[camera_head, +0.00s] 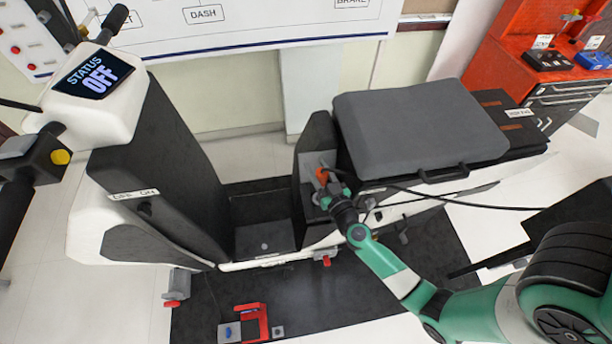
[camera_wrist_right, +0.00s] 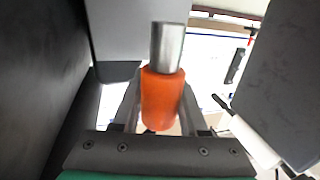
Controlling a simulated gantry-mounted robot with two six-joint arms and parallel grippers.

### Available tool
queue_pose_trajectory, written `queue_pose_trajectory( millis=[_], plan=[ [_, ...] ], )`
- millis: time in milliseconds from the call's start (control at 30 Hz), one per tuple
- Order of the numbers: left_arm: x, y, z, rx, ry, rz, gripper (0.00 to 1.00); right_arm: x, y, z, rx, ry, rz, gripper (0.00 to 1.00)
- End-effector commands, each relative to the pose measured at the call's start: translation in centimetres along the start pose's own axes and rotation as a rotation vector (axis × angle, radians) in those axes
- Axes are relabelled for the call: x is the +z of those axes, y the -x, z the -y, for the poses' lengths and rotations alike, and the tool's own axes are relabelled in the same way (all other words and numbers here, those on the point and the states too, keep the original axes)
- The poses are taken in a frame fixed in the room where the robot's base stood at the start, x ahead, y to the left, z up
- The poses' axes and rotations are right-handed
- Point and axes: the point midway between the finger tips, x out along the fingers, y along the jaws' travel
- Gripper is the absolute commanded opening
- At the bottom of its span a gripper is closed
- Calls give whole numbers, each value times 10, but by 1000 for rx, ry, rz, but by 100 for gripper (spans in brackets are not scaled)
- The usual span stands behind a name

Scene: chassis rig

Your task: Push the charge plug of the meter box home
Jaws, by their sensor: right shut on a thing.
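The charge plug (camera_wrist_right: 163,98) has an orange body and a bare silver metal end. In the right wrist view it stands between the two fingers of my right gripper (camera_wrist_right: 158,112), which is shut on it. In the head view the plug's orange (camera_head: 322,175) shows beside the grey meter box (camera_head: 313,160), between the scooter's footwell and seat. My right gripper (camera_head: 331,184) reaches it from the lower right. A length of the metal end is visible; whether its tip touches a socket cannot be told. My left gripper is not in view.
The grey seat (camera_head: 420,130) and its black handle lie just right of my right gripper. Dark cables (camera_head: 440,197) run rightward from near it. A red tool cabinet (camera_head: 555,60) stands at the back right.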

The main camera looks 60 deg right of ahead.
Motion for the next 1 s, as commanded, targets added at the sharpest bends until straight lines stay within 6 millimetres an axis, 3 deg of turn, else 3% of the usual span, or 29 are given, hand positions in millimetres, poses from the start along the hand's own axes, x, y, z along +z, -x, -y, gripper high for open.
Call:
queue_pose_trajectory(
  millis=[433,800,1000],
  plan=[
    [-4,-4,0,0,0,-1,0,-2,1,0,1,1,2,0],
    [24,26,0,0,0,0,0,44,1,0,1,0,1,0],
    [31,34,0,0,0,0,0,56,1,0,0,-1,1,0]
  ],
)
